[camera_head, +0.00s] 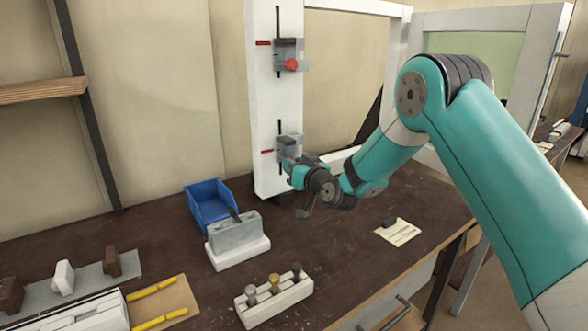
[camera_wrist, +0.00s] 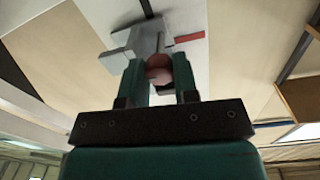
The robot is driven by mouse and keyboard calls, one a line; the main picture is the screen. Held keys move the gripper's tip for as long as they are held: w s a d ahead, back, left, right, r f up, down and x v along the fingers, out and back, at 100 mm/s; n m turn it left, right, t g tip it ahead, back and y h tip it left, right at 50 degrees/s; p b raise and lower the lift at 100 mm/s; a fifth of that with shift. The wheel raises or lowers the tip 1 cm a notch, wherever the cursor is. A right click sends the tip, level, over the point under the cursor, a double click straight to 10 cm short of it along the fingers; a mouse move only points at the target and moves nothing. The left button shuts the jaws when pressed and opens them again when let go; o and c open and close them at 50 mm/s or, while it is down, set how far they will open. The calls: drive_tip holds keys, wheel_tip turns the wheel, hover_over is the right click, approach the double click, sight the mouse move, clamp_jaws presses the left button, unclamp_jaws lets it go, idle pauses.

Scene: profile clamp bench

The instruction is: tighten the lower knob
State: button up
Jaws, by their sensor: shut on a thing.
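A white upright profile (camera_head: 268,110) stands on the bench and carries two grey clamps. The upper clamp (camera_head: 290,54) has a red knob (camera_head: 291,65). The lower clamp (camera_head: 289,146) is at the front of my gripper (camera_head: 288,163), which hides its knob in the head view. In the wrist view the lower knob (camera_wrist: 159,68), reddish, sits between the two fingers of my gripper (camera_wrist: 160,75). The fingers are shut on it. The grey lower clamp (camera_wrist: 146,42) shows beyond the fingers, with a red mark (camera_wrist: 189,37) beside it.
A blue bin (camera_head: 209,205) and a grey block on a white base (camera_head: 238,252) stand left of my gripper. A white holder (camera_head: 273,303) with several knobbed pieces is at the front. A paper note (camera_head: 398,233) lies right. Bare bench lies between.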

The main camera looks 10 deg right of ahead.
drive_tip(key=m, duration=0.4)
drive_tip(key=shift+m+b, duration=0.4)
idle(0.4)
drive_tip(key=o, duration=0.9)
drive_tip(key=shift+o, duration=0.2)
drive_tip(key=b+v, duration=0.8)
drive_tip(key=v, duration=0.9)
drive_tip(key=shift+s+d+r+b, duration=0.15)
drive_tip(key=shift+s+d+b, duration=0.1)
drive_tip(key=shift+b, duration=0.1)
drive_tip(key=shift+a, duration=0.1)
